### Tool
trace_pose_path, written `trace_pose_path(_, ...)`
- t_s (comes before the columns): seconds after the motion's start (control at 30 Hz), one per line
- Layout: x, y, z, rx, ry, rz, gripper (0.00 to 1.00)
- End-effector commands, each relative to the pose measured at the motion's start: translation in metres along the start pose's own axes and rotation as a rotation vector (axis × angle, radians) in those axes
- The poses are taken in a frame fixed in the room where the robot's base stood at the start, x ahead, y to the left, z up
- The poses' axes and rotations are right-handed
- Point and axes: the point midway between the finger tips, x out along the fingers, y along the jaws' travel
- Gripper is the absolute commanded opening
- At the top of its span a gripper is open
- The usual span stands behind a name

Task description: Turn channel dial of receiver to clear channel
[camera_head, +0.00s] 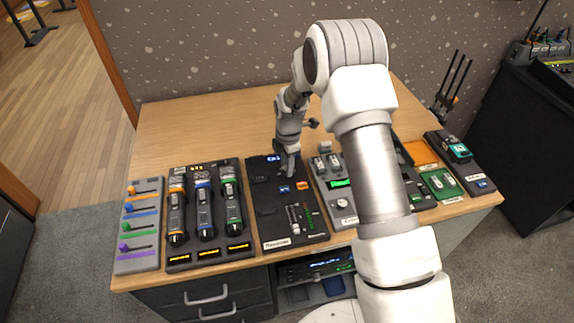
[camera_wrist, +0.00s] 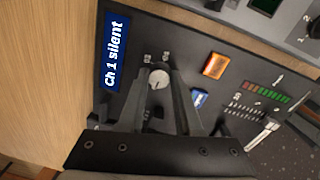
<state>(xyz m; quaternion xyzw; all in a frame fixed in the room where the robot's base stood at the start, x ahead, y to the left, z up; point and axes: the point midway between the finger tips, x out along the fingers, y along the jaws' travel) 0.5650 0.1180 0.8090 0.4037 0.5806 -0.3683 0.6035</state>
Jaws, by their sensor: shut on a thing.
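The receiver (camera_head: 263,219) is a black panel lying on the table, between the microphone tray and a grey unit. In the wrist view the receiver (camera_wrist: 185,40) has a blue display (camera_wrist: 115,52) reading "Ch 1 silent". The channel dial (camera_wrist: 159,78) is a small round pale knob near the display. My gripper (camera_wrist: 158,82) is over the receiver with its dark fingers on either side of the dial, shut on it. In the head view my gripper (camera_head: 289,172) hides the dial.
On the receiver are an orange button (camera_wrist: 215,66), a blue button (camera_wrist: 199,98) and a slider (camera_wrist: 262,135) beside a green-red meter. A microphone tray (camera_head: 171,252) and a fader panel (camera_head: 139,262) lie left. The table behind is clear.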

Motion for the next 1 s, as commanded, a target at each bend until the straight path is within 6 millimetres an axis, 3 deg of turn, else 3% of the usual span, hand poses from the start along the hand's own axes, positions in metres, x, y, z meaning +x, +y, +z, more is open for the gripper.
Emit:
trace_pose_path(0.27, 0.0009, 0.0005, -0.0003, 0.177, -0.012, 0.002, 0.0)
trace_pose_path(1.0, 0.0002, 0.0009, -0.0018, 0.876, -0.053, 0.003, 0.0)
